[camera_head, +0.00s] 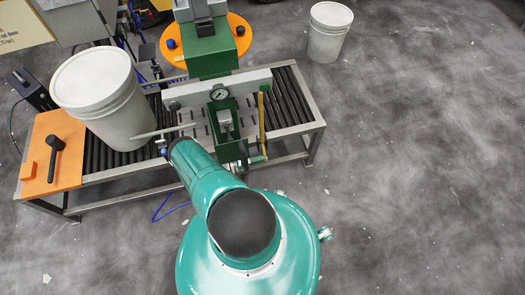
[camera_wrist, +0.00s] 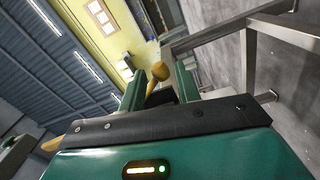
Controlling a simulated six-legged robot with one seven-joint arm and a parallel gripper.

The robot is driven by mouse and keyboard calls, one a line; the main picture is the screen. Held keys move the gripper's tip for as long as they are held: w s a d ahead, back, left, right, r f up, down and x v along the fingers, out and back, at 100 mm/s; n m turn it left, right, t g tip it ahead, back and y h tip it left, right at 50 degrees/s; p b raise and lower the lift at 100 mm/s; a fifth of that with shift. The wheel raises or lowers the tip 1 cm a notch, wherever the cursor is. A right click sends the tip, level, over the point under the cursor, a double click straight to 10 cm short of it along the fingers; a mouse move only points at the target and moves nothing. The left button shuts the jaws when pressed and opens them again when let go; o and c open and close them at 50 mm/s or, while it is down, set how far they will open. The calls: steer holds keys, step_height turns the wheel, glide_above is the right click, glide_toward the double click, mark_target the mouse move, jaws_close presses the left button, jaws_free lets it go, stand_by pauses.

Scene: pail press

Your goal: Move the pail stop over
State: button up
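In the wrist view my gripper (camera_wrist: 158,82) has its two green fingers apart, with a gap between them. A tan rounded knob on a tapered handle (camera_wrist: 158,72) shows in that gap, just beyond or between the fingertips; I cannot tell whether it touches them. A thin grey bar (camera_head: 160,132) reaches across the rollers beside the white lidded pail (camera_head: 105,95) and may be the pail stop. The pail stands upright on the left of the roller conveyor (camera_head: 290,98).
A green press (camera_head: 210,55) with a gauge and a yellow lever (camera_head: 262,125) stands over the conveyor. An orange plate (camera_head: 55,150) with a black handle is at the left end. Another white pail (camera_head: 328,30) stands on the floor behind. The floor at right is clear.

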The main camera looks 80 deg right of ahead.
steer(key=shift+s+d, duration=0.2)
steer(key=shift+s, duration=0.2)
steer(key=c, duration=0.5)
steer(key=shift+s+a+r, duration=0.2)
steer(key=shift+a+r, duration=0.2)
steer(key=shift+r, duration=0.15)
steer(key=shift+s+a+r, duration=0.2)
steer(key=shift+a+r, duration=0.15)
steer(key=shift+r, duration=0.15)
steer(key=shift+c, duration=0.2)
steer(key=shift+s+a+r, duration=0.2)
steer(key=shift+a+r, duration=0.1)
steer(key=shift+r, duration=0.3)
steer(key=shift+s+a+r, duration=0.15)
steer(key=shift+a+r, duration=0.1)
steer(key=shift+r, duration=0.35)
steer(key=shift+s+a+r, duration=0.1)
steer(key=shift+a+r, duration=0.05)
steer(key=shift+r, duration=0.5)
steer(key=shift+s+a+r, duration=0.1)
steer(key=shift+r, duration=0.55)
